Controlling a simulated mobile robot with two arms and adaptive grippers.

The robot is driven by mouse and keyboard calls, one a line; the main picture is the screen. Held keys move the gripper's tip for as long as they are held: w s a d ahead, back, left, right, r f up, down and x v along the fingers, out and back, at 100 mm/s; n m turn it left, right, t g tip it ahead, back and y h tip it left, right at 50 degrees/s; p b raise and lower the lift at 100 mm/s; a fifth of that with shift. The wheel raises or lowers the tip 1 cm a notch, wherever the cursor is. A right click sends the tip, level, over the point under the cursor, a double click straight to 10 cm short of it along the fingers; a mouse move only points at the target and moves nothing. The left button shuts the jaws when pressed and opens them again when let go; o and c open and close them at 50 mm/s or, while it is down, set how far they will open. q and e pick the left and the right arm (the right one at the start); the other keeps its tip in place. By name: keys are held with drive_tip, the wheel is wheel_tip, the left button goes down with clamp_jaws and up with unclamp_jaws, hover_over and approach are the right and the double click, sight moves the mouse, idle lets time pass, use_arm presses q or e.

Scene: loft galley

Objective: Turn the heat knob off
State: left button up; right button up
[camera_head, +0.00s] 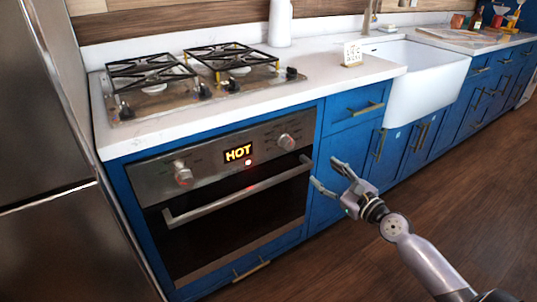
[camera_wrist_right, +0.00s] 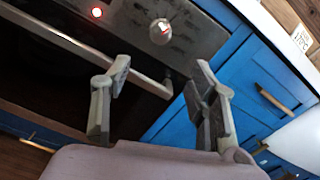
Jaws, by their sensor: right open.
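The oven's control panel (camera_head: 222,165) has two round silver knobs, a left knob (camera_head: 183,174) and a right knob (camera_head: 286,142). I cannot tell from their labels which is the heat knob. Between them a display (camera_head: 238,152) glows HOT, with a lit red light (camera_head: 248,162) below it. My right gripper (camera_head: 328,176) is open and empty, in front of the blue cabinets, to the right of and below the right knob, apart from it. In the right wrist view, the right knob (camera_wrist_right: 161,31) lies beyond the open fingers (camera_wrist_right: 162,78). My left gripper is out of view.
The oven's handle bar (camera_head: 240,190) sticks out below the panel. A gas cooktop (camera_head: 190,78) with black grates is set in the white counter above. A fridge (camera_head: 50,150) stands at the left, a white sink (camera_head: 425,80) at the right. The wooden floor (camera_head: 480,190) is clear.

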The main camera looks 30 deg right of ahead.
approach(290, 146)
drive_tip(key=w, duration=0.8)
drive_tip(key=shift+w+a+b, duration=0.2)
drive_tip(key=shift+w+b, duration=0.15)
drive_tip(key=shift+w, duration=0.05)
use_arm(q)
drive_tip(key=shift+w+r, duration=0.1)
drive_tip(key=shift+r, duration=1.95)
use_arm(e)
drive_tip(key=shift+w, duration=0.75)
drive_tip(key=shift+c, duration=0.3)
drive_tip(key=c, duration=1.1)
